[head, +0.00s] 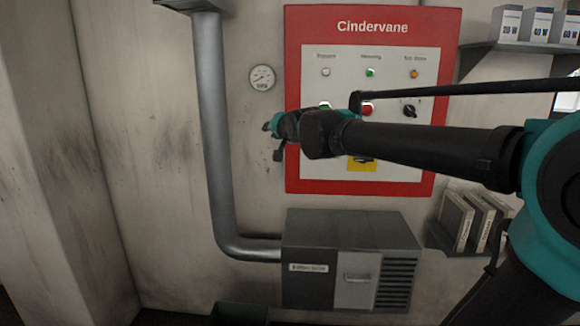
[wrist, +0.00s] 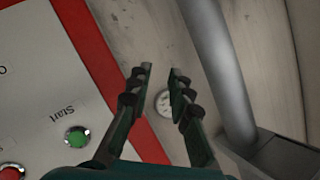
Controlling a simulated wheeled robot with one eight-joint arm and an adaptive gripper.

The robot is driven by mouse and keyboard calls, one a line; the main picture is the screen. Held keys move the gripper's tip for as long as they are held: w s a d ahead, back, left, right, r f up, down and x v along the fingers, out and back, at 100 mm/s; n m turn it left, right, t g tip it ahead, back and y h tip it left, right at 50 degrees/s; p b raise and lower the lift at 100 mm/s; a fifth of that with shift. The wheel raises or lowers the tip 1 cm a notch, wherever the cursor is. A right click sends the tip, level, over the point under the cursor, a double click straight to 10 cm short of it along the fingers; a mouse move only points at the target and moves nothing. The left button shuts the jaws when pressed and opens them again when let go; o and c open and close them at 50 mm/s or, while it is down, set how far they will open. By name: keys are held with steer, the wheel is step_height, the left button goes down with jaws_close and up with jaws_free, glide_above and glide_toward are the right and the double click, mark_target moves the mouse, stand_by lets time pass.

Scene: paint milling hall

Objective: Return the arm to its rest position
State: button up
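My arm stretches from the right across the front of a red-framed control panel marked Cindervane (head: 372,27). My gripper (head: 271,140) is at the panel's left edge in the head view, partly hidden by the wrist. In the wrist view my gripper (wrist: 161,69) has its two fingers apart with nothing between the tips. A round gauge on the wall shows beyond the fingers in the wrist view (wrist: 162,103); in the head view the gauge (head: 262,78) is above my gripper.
A grey duct (head: 213,120) runs down the wall left of my gripper to a grey cabinet (head: 340,230) below. A shelf with boxes (head: 508,24) is at upper right, and binders (head: 470,222) at lower right. The panel's green Start button (wrist: 77,137) is close to the left finger.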

steer(key=s+d+f+g+h, duration=0.1)
steer(key=s+d+f+g, duration=0.15)
steer(key=d+f, duration=0.4)
steer(key=s+d+f+n+g+h, duration=0.1)
steer(key=s+d+f+h, duration=0.2)
steer(key=f, duration=0.6)
steer(key=s+d+f+g, duration=0.1)
steer(key=s+d+f, duration=0.2)
steer(key=d+f, duration=0.4)
steer(key=s+d+f+n+g, duration=0.1)
steer(key=s+d+f, duration=0.3)
steer(key=s+f, duration=0.6)
steer(key=s+d+f+n+g+h, duration=0.1)
steer(key=s+d+f+g, duration=0.3)
steer(key=s+f, duration=0.5)
steer(key=shift+s+d+f+h, duration=0.15)
steer(key=shift+s+f+h, duration=0.2)
steer(key=shift+s, duration=0.3)
steer(key=shift+o, duration=0.3)
